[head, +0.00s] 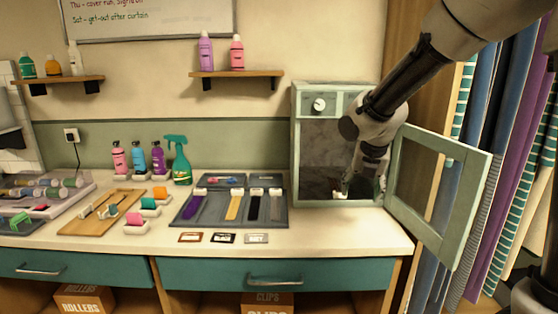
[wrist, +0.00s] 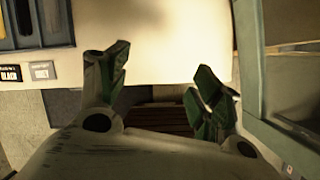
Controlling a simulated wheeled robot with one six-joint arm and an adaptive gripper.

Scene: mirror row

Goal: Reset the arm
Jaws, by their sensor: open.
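My gripper (head: 350,190) hangs at the front of the pale green cabinet (head: 297,150), low in its doorway, with its fingers pointing down. The cabinet door (head: 477,200) stands swung open to the right. In the wrist view my gripper (wrist: 163,65) has its two green-tipped fingers spread apart with nothing between them. The pale counter top (wrist: 180,35) and its front edge lie beneath them. My arm hides part of the cabinet's dark inside, and I cannot tell what is in it.
A grey divided tray (head: 278,214) with coloured strips lies left of the cabinet, with small cards (head: 223,238) in front. A green spray bottle (head: 179,160) and several other bottles stand behind. Striped fabrics (head: 510,160) hang at the right. The counter's front right is clear.

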